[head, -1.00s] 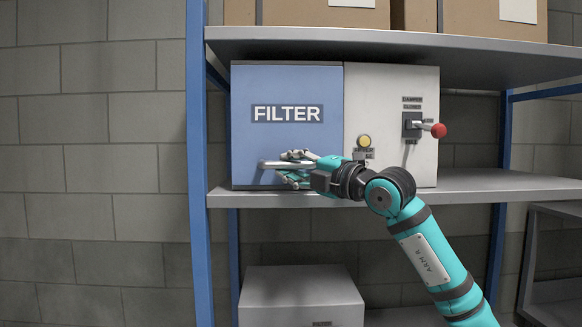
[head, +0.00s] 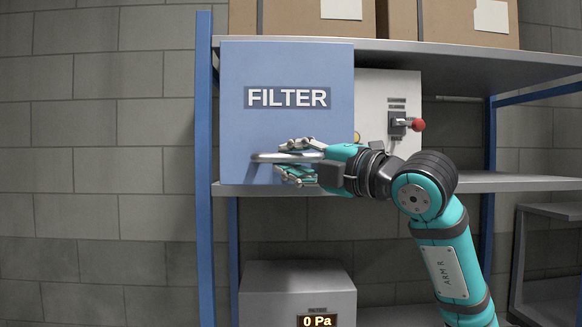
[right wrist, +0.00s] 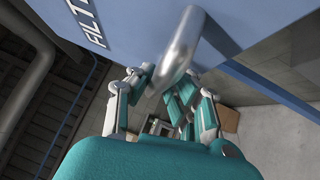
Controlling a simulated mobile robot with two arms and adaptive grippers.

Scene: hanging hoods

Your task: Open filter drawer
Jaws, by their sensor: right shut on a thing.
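The blue filter drawer (head: 285,125), labelled FILTER, is at the left end of the shelf in the head view. It stands out in front of the white housing (head: 375,95). Its front also shows in the right wrist view (right wrist: 130,20). A metal bar handle (head: 275,157) is low on its front. My right gripper (head: 298,160) is shut on the handle. In the right wrist view, the handle (right wrist: 178,50) runs between the fingers (right wrist: 165,85). The drawer's inside is hidden. My left gripper is not in view.
A red-knobbed lever (head: 417,125) is on the white housing, and a yellow button (head: 357,137) is mostly hidden there. Cardboard boxes (head: 450,20) sit on the upper shelf (head: 480,62). Below, a grey box (head: 290,285) reads 0 Pa. A blue post (head: 203,170) stands left of the drawer.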

